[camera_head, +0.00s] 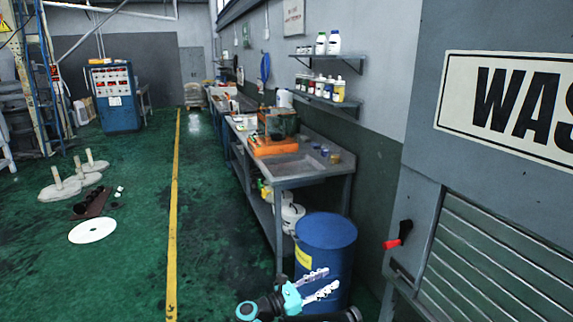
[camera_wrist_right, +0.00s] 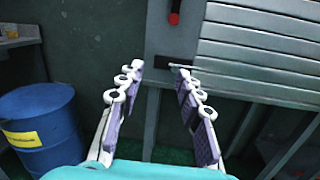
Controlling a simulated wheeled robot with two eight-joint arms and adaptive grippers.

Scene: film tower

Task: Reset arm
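My right gripper (camera_head: 318,284) is at the bottom of the head view, in front of a blue drum. In the right wrist view its two white and purple fingers (camera_wrist_right: 157,95) are spread apart with nothing between them, and they point toward the grey cabinet. My left gripper does not show in either view.
A blue drum (camera_head: 325,250) stands close to my right arm and left of the grey louvred cabinet (camera_head: 424,215) with its red handle (camera_head: 398,236). A workbench (camera_head: 322,176) runs along the wall. A white disc (camera_head: 92,230) lies on the green floor at left. Floor around the yellow line (camera_head: 175,200) is clear.

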